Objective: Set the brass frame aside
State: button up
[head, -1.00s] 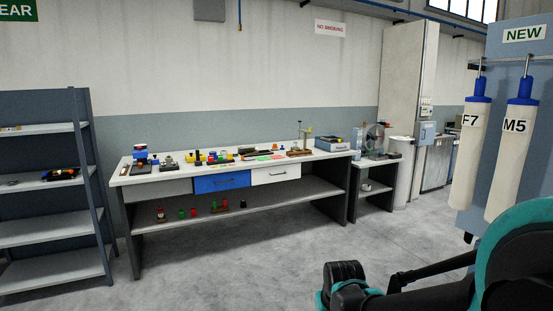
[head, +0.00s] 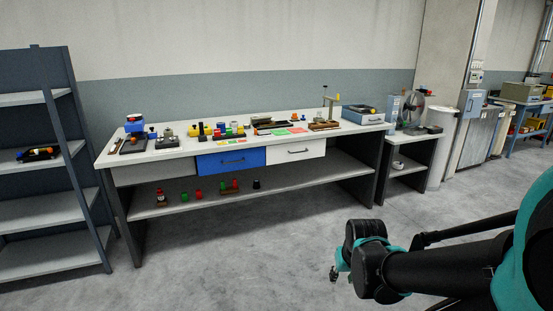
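A small upright stand with a brass-coloured top bar (head: 331,88) rises from a brown wooden base (head: 323,126) toward the right end of the workbench. It may be the brass frame, but it is too small to be sure. My gripper (head: 335,273) is low at the right, above the floor and well short of the bench. Its fingers are mostly hidden behind the arm's dark end, and I cannot see whether they are open.
The white-topped workbench (head: 172,153) holds many small items and has a blue drawer (head: 230,161). Jars stand on its lower shelf (head: 290,180). A grey shelf rack (head: 40,206) is at left, a small side table (head: 411,141) at right. The floor (head: 230,260) ahead is clear.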

aim_at(271, 123)
jog(key=i, duration=2.05)
